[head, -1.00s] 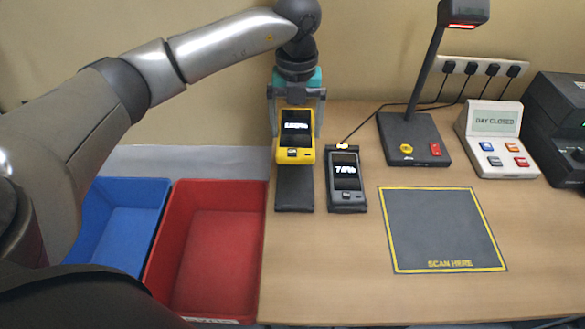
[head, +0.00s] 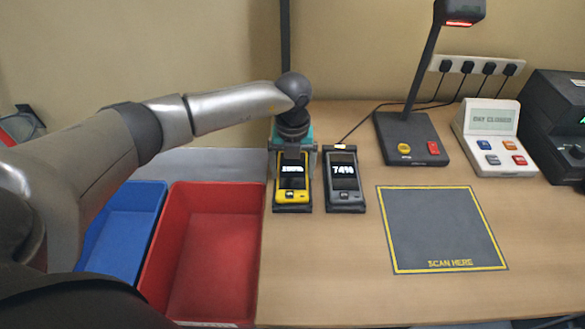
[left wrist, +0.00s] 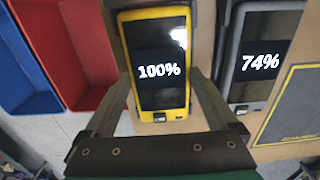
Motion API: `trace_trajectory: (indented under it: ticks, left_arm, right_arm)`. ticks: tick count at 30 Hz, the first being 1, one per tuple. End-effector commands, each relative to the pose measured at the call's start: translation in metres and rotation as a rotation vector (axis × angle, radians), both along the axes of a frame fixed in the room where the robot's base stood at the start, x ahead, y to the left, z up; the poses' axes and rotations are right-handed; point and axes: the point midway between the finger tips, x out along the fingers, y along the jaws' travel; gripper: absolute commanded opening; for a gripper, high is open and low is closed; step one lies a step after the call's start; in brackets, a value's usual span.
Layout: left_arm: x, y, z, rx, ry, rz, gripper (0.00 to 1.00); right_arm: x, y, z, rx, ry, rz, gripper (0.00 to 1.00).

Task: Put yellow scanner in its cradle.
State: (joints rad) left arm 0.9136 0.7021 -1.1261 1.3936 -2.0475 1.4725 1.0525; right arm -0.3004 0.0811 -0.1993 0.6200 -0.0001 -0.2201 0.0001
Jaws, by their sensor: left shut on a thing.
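The yellow scanner (head: 302,187) stands in line with its dark cradle (head: 292,209) at the table's left edge, low down and covering most of it. I cannot tell if it is fully seated. In the left wrist view the scanner (left wrist: 160,103) shows 100% on its screen. My left gripper (head: 293,163) is shut on the scanner, with one finger on each side of it. My right gripper is not in view.
A grey scanner (head: 344,185) reading 74% sits in the cradle just to the right. Red (head: 170,250) and blue (head: 103,263) bins stand left of the table. A scan mat (head: 440,230), a lamp-like stand (head: 412,150) and a keypad display (head: 490,150) lie further right.

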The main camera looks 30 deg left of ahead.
Motion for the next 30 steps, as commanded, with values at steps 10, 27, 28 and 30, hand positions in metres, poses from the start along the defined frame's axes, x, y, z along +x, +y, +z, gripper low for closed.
trace_trajectory:
  ticks: [10, 27, 28, 30]
  left_arm:
    - [0.000, 0.000, -0.003, 0.000, 0.000, 0.000, 1.00]
    - [0.001, 0.000, 0.053, -0.001, -0.006, -0.001, 1.00]
    - [0.001, 0.000, 0.060, 0.000, -0.004, -0.001, 1.00]
    - [0.001, 0.001, 0.075, 0.001, -0.004, 0.000, 1.00]
  right_arm:
    - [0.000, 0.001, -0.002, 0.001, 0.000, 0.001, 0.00]
    - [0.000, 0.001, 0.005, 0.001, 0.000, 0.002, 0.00]
    - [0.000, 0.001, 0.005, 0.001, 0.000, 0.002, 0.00]
    - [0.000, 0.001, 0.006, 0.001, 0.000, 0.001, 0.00]
